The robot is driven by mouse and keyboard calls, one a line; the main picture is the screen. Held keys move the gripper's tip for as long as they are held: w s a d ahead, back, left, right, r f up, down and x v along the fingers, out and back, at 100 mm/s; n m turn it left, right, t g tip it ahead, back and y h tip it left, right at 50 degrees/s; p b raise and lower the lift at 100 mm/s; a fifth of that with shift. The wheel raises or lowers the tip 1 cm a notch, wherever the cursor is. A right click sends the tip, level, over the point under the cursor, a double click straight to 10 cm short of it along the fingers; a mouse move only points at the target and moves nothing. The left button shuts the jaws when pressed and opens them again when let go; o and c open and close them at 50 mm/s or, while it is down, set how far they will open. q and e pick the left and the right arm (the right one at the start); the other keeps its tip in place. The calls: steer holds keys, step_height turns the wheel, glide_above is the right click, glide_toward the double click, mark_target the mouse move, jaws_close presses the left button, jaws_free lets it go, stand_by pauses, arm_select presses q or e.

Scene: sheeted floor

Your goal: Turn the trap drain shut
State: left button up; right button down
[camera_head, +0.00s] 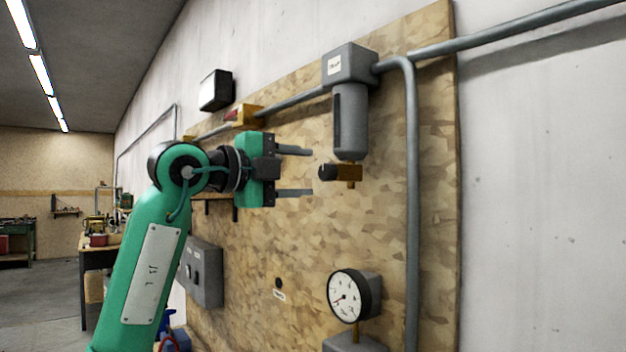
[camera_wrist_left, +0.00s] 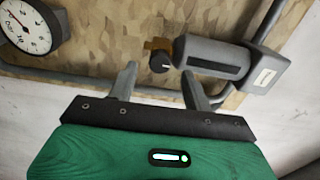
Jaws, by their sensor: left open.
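The trap drain is a small brass fitting with a dark round knob (camera_head: 328,172), below the grey cylindrical trap bowl (camera_head: 351,122) on the chipboard panel. In the left wrist view the knob (camera_wrist_left: 160,62) shows a pale mark on its face and lies beyond the fingertips, between them. My left gripper (camera_head: 312,171) is open, its two grey fingers pointing at the knob from the left. In the head view a small gap seems to separate the fingertips and the knob. The fingers (camera_wrist_left: 160,82) look empty in the left wrist view. My right gripper is not in view.
A grey pipe (camera_head: 411,200) runs down the panel right of the trap. A round pressure gauge (camera_head: 353,296) sits below, and a grey switch box (camera_head: 202,273) at lower left. A yellow and red fitting (camera_head: 243,115) is on the upper pipe behind my gripper.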

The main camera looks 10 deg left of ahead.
arm_select(q)
steer(key=b+v, duration=0.2)
steer(key=v, duration=0.8)
steer(key=shift+b, duration=0.3)
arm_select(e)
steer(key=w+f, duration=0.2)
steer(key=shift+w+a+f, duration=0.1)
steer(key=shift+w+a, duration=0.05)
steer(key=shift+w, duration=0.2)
